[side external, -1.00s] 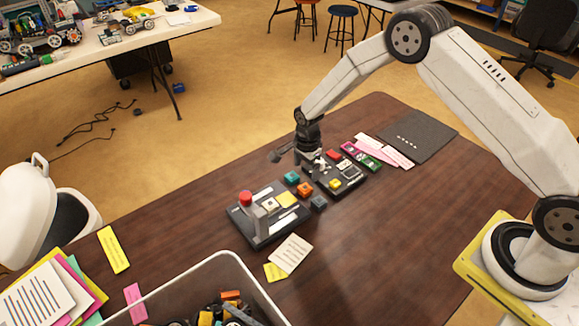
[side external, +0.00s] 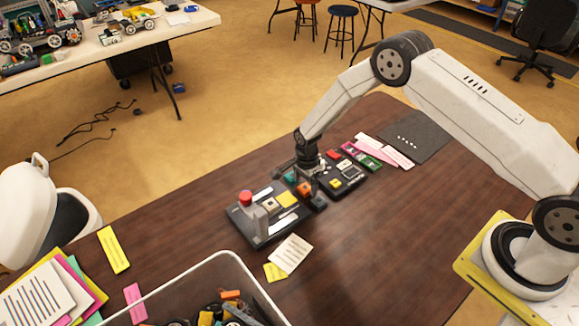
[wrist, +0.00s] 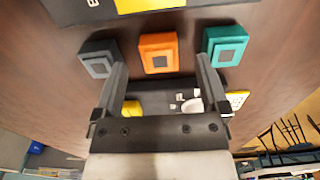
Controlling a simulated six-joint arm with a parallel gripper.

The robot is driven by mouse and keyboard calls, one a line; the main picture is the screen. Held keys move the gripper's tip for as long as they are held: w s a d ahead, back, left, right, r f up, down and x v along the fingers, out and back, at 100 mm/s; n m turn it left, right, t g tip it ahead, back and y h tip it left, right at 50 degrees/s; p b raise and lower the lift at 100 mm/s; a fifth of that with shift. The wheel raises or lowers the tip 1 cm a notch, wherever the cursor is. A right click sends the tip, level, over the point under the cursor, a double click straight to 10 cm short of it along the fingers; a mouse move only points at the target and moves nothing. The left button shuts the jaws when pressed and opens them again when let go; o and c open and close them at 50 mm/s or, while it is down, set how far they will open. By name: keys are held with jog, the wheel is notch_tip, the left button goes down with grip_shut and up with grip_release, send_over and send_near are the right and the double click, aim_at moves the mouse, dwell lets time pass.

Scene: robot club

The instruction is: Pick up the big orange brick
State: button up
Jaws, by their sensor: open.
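The orange brick (side external: 304,189) sits on the brown table between two panels; in the wrist view it (wrist: 158,40) is in the middle, with a dark square on its face. A grey brick (wrist: 99,46) is to its left and a teal brick (wrist: 228,33) to its right. The teal brick (side external: 290,177) also shows in the side view. My gripper (wrist: 161,62) is open and empty, with one finger on either side of the orange brick in the picture. In the side view my gripper (side external: 307,181) is just above the brick; I cannot tell the exact gap.
A dark panel with a red button (side external: 246,197) and grey post stands close on the left. Another panel (side external: 347,180) is on the right. The neighbouring bricks are close to the finger paths.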

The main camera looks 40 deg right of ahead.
jog(key=shift+f, duration=0.8)
jog(key=shift+c, duration=0.3)
grip_shut()
jog(key=shift+r, duration=0.1)
jog(key=shift+r, duration=0.75)
jog(key=s+r, duration=1.1)
jog(key=s, duration=0.3)
jog(key=shift+d+r, duration=0.15)
jog(key=shift+d, duration=0.05)
